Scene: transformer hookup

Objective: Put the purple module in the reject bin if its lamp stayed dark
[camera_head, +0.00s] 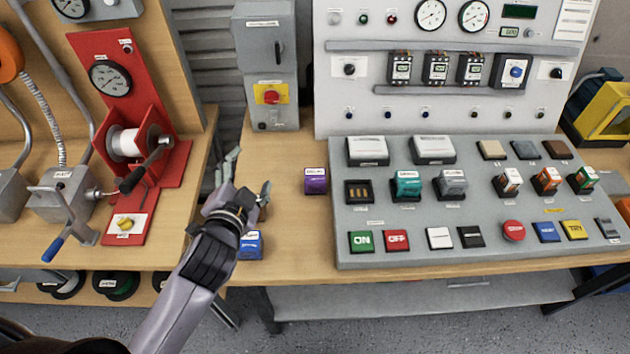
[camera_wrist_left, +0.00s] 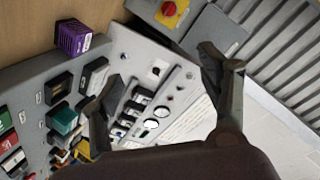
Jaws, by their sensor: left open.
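The purple module (camera_head: 315,181) stands on the wooden bench, just left of the sloped grey console. It also shows at the upper left of the left wrist view (camera_wrist_left: 73,38). I cannot make out a lit lamp on it. My left gripper (camera_head: 247,178) is open and empty above the bench, to the left of the purple module and apart from it. Its spread fingers also show in the left wrist view (camera_wrist_left: 158,78). My right gripper is not in view. I cannot identify a reject bin for certain.
A blue block (camera_head: 249,245) sits at the bench's front edge, beside my left wrist. The grey console (camera_head: 400,222) carries several modules, buttons and a socket with bare contacts (camera_head: 358,191). A red winder (camera_head: 125,145) stands left. A yellow object (camera_head: 606,112) is at far right.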

